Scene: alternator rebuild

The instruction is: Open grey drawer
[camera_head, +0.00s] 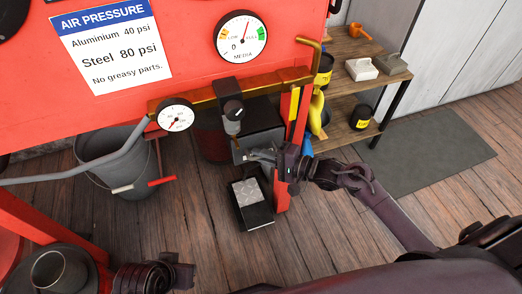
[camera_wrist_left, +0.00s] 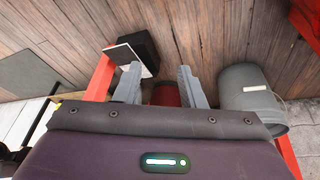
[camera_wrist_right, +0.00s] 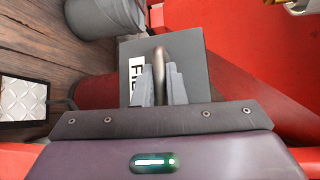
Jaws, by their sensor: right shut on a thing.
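The grey drawer (camera_head: 263,142) sits low under the red cabinet in the head view. In the right wrist view its flat grey front (camera_wrist_right: 190,52) carries a white label with partly hidden black letters and a bar-shaped handle (camera_wrist_right: 160,70). My right gripper (camera_head: 262,157) is at this front, its fingers closed around the handle; the right wrist view shows them on both sides of it (camera_wrist_right: 160,88). The drawer looks shut, though its edges are partly hidden. My left gripper (camera_wrist_left: 160,88) is open and empty, well away from the drawer, near the lower left of the head view.
A black foot pedal (camera_head: 250,200) with a metal tread plate stands on the floor below the drawer. A red post (camera_head: 283,190) rises beside my right gripper. A grey bucket (camera_head: 115,160) stands left. A wooden shelf (camera_head: 350,95) and grey mat (camera_head: 425,155) are right.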

